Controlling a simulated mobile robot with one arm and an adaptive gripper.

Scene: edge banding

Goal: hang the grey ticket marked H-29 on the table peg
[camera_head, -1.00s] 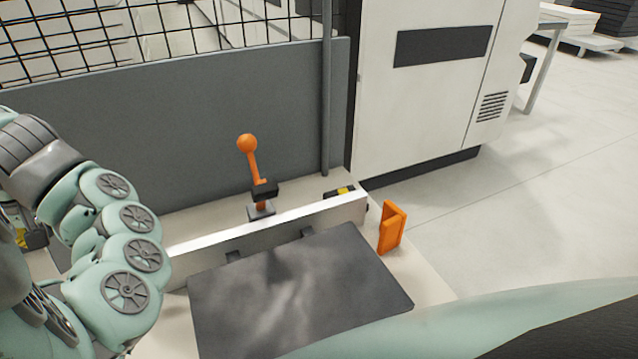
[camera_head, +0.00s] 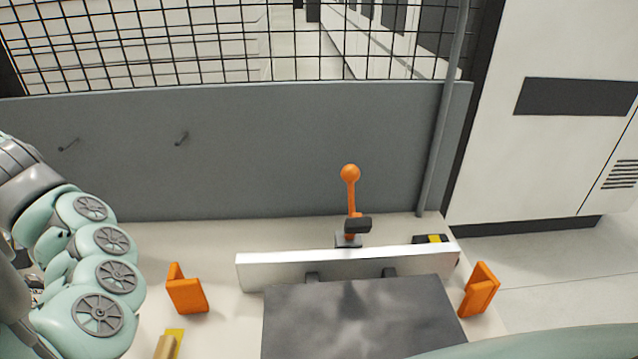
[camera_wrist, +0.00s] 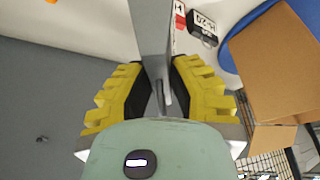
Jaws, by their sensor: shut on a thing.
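My gripper (camera_wrist: 160,75) shows in the wrist view, its yellow-backed fingers closed on a flat grey piece. This grey ticket (camera_wrist: 151,30) is seen at a steep angle, rising from between the fingers to the top edge of the view. No marking on it can be read. In the head view my arm is at the left and the gripper cannot be made out. I cannot pick out a table peg for certain.
A dark tag with a white label (camera_wrist: 203,25) and a red tag (camera_wrist: 180,15) lie beyond the gripper, near a cardboard box (camera_wrist: 275,65). The table holds an orange-knobbed lever (camera_head: 350,190), a white rail (camera_head: 345,266), orange brackets (camera_head: 187,293) and a dark plate (camera_head: 360,315).

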